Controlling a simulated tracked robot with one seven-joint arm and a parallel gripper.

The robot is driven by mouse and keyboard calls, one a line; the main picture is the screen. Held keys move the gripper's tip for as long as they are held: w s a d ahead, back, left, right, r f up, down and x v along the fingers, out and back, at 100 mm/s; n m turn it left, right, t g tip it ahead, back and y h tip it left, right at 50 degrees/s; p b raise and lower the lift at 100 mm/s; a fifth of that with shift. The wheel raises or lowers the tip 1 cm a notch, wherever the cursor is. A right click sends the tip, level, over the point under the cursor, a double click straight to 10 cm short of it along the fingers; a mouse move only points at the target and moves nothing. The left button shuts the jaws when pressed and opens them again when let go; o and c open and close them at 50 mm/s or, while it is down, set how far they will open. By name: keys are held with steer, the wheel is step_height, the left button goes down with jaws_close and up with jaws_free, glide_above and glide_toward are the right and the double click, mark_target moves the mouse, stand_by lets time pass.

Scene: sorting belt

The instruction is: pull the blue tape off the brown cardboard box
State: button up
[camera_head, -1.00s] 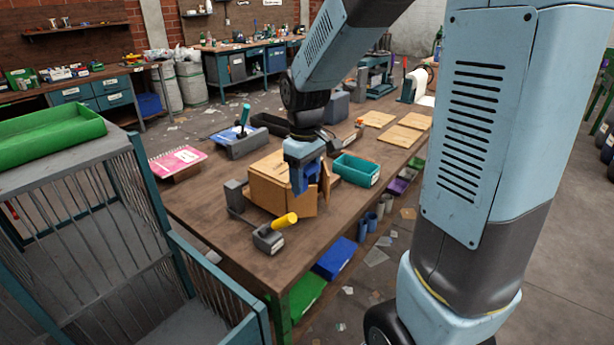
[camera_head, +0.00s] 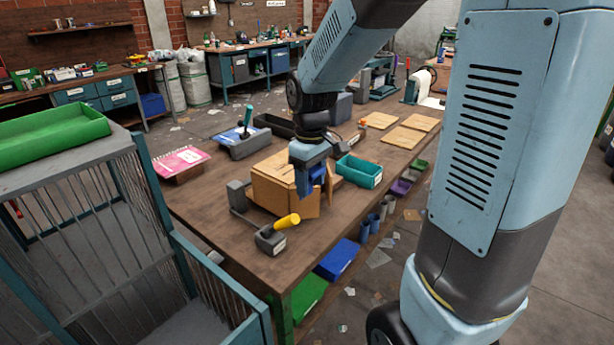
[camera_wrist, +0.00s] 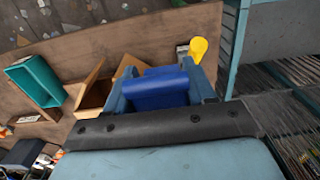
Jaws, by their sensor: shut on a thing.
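The brown cardboard box (camera_head: 268,186) stands on the wooden workbench, partly hidden behind my gripper. In the wrist view the box (camera_wrist: 95,86) shows raised flaps and an opening beside my gripper. My gripper (camera_head: 311,188) points down at the right side of the box. Its jaws (camera_wrist: 157,92) are shut on the blue tape (camera_wrist: 154,86), a wide glossy blue piece between the two fingers. In the head view the blue tape (camera_head: 318,173) is mostly covered by the fingers. I cannot tell whether the tape still touches the box.
A tape dispenser-like tool with a yellow handle (camera_head: 286,221) lies in front of the box. A teal bin (camera_head: 358,171) stands close to the right. A grey block (camera_head: 237,194) is at the left. Flat cardboard pieces (camera_head: 402,137) lie farther back. Bare bench (camera_head: 205,205) shows at left.

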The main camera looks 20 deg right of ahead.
steer(key=s+d, duration=0.3)
steer(key=s, duration=0.2)
steer(key=shift+d, duration=0.3)
stand_by(1.9)
steer(key=shift+r, duration=0.1)
step_height(320, 180, up, 6)
steer(key=s+d, duration=0.1)
steer(key=s, duration=0.1)
steer(key=shift+s+d, duration=0.25)
steer(key=shift+d, duration=0.15)
stand_by(0.5)
